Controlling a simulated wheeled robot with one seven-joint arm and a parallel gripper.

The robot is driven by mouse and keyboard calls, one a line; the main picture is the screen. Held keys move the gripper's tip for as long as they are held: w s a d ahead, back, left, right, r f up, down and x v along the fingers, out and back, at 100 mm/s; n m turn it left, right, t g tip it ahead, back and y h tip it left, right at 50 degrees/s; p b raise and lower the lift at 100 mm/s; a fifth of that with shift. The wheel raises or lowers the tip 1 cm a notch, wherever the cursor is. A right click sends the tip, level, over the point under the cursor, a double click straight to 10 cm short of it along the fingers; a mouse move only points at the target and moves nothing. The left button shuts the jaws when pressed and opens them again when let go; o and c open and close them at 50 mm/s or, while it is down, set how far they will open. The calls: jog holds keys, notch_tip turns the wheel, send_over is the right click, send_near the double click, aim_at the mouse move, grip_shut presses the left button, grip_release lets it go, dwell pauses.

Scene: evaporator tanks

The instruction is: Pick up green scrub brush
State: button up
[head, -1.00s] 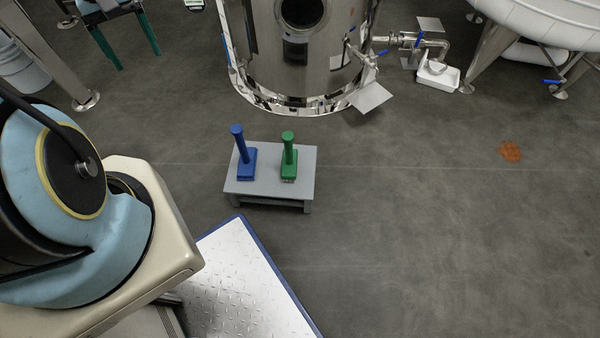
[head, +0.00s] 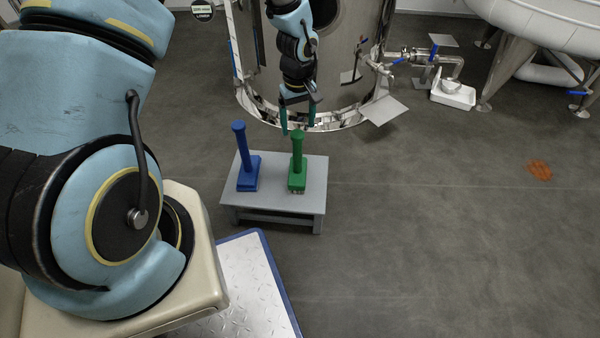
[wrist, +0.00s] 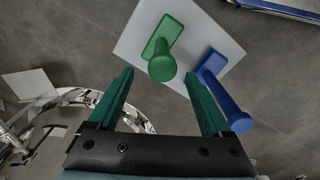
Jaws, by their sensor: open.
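The green scrub brush (head: 298,160) stands upright on the right part of a small grey table (head: 272,207), handle up. In the wrist view the green brush (wrist: 163,66) is seen from above, its handle end ahead of and between the two fingers. My gripper (head: 298,127) is open and empty. It hangs above and behind the green brush's handle in the head view. In the wrist view the open fingers of my gripper (wrist: 160,90) spread wider than the handle, and no contact shows.
A blue scrub brush (head: 244,165) stands left of the green one; it shows close to a finger in the wrist view (wrist: 222,90). A steel tank (head: 345,60) stands behind the table. An orange stain (head: 539,170) marks the open floor at right.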

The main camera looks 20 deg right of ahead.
aim_at(298, 145)
notch_tip(298, 145, down, 9)
jog(key=shift+a+r+b, duration=0.1)
jog(key=shift+a+b, duration=0.05)
jog(key=shift+b, duration=1.05)
grip_shut()
